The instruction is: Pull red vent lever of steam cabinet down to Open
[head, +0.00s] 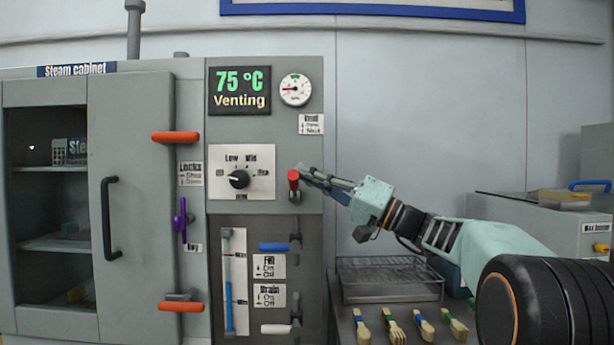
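The steam cabinet (145,110) stands at the left and centre of the head view, with its name sign on top. Its display (240,91) reads 75 °C and Venting. The red vent lever (293,178) is on the right side of the control panel, below a small vent label (311,124). It is seen small, with its dark mount just beneath the red part. My gripper (308,174) reaches in from the right, its fingertips at the red lever. The fingers overlap the lever's edge, so I cannot tell whether they grip it or only touch it.
A dial (239,179) sits left of the lever, a gauge (296,90) above. Blue fill (274,247) and white drain (276,329) levers are below. Orange door latches (176,137) are further left. A wire rack (390,282) and several wooden utensils (393,327) lie under my arm.

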